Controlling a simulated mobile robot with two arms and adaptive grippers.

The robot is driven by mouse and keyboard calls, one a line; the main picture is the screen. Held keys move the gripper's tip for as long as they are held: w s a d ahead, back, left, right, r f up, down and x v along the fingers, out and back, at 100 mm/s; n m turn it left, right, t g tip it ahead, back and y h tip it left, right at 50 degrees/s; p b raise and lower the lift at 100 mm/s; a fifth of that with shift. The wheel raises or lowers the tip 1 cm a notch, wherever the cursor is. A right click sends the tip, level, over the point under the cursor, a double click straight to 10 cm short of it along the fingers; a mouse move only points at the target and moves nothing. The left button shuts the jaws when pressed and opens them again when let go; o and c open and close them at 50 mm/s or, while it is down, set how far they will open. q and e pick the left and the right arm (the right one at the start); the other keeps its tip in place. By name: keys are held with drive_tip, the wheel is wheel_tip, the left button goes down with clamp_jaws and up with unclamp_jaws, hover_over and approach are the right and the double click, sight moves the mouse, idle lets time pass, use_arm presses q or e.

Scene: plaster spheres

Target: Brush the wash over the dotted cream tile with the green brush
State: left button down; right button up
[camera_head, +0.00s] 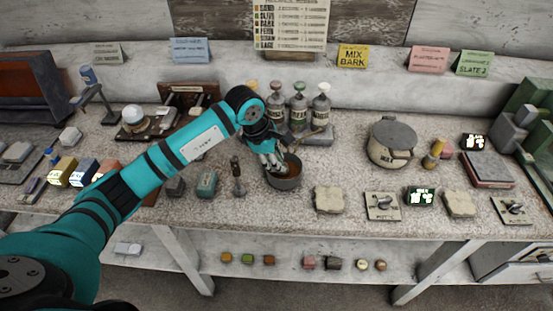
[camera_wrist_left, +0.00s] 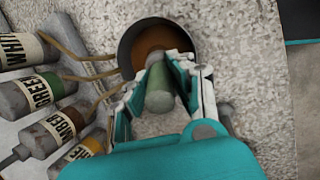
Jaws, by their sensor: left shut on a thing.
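My left gripper (camera_head: 275,162) is over the dark pot (camera_head: 285,182) on the counter, its fingers pointing down into the opening. In the left wrist view, the fingers (camera_wrist_left: 163,75) are shut on a green-handled brush (camera_wrist_left: 159,98). The brush's tip is hidden; its lower end points toward the pot (camera_wrist_left: 127,52), which holds brown wash (camera_wrist_left: 153,38). A cream tile (camera_head: 328,200) lies to the right of the pot, and another cream tile (camera_head: 459,204) lies farther right. I cannot make out dots on either. My right gripper is not in view.
Labelled bottles (camera_head: 298,108) stand in a rack behind the pot. A lidded crock (camera_head: 392,143) is to the right. A plate with a dark knob (camera_head: 382,207) and a small green display (camera_head: 421,197) sit between the cream tiles. A dark upright tool (camera_head: 237,178) stands left of the pot.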

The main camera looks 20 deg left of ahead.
use_arm(q)
drive_tip(key=shift+r+p, duration=0.7)
drive_tip(key=shift+r, duration=0.55)
drive_tip(key=shift+r+p, duration=1)
drive_tip(key=shift+r, duration=1.25)
drive_tip(key=shift+s+m, duration=0.3)
drive_tip(key=shift+s, duration=0.05)
drive_tip(key=s+r+m+g, duration=0.2)
drive_tip(key=s+m+g, duration=0.1)
drive_tip(key=s+m, duration=0.6)
drive_tip(key=s+r+m+g, duration=0.1)
drive_tip(key=s+m+g, duration=0.1)
drive_tip(key=s+m, duration=0.7)
drive_tip(key=shift+s+r+m+g, duration=0.3)
drive_tip(key=shift+s+r+g, duration=0.1)
drive_tip(key=shift+s, duration=0.3)
